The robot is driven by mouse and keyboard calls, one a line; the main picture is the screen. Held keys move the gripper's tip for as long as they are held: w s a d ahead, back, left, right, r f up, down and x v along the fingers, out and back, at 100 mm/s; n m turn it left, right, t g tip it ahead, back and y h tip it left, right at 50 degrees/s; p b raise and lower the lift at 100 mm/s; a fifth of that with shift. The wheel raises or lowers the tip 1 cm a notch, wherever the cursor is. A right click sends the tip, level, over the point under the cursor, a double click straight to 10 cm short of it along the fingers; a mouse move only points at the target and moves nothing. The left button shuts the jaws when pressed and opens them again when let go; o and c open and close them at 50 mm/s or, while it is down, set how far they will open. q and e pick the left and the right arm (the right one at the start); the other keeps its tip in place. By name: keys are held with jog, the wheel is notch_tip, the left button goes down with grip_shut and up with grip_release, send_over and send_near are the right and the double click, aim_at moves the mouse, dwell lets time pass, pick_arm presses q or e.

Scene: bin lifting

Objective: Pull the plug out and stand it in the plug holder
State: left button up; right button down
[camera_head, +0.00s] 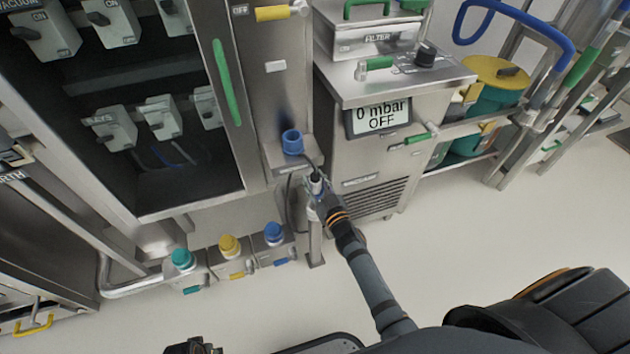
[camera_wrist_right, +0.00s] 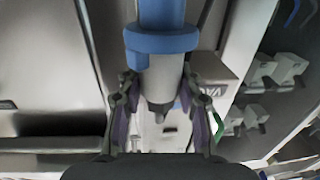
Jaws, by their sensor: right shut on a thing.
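My right gripper (camera_head: 318,188) is in front of the steel cabinets, beside a small ledge. It is shut on a plug (camera_wrist_right: 165,75) with a grey body and a blue collar, which sits between the fingers in the right wrist view. In the head view the plug is small and mostly hidden by the gripper, with a dark cable near it. A blue cup-like fitting (camera_head: 292,142) stands upright on the ledge, apart from the gripper; I cannot tell whether it is the plug holder. A dark part at the bottom edge may be my left gripper (camera_head: 195,346); its jaws cannot be read.
Teal (camera_head: 181,259), yellow (camera_head: 229,245) and blue (camera_head: 273,233) capped fittings stand low at the left. A steel unit (camera_head: 385,165) reading "0 mbar OFF" stands right of the ledge. A green handle (camera_head: 227,82) is on the open cabinet. The floor at right is clear.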

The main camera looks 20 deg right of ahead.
aim_at(318, 193)
jog(key=shift+f+b, duration=1.05)
jog(key=shift+f, duration=0.4)
jog(key=shift+f, duration=0.1)
jog(key=shift+f+b, duration=0.95)
jog(key=shift+f, duration=0.05)
jog(key=shift+f+b, duration=0.4)
jog(key=shift+f, duration=0.3)
jog(key=shift+f, duration=0.35)
jog(key=shift+f+b, duration=0.2)
jog(key=shift+b, duration=0.1)
jog(key=c, duration=0.8)
grip_release()
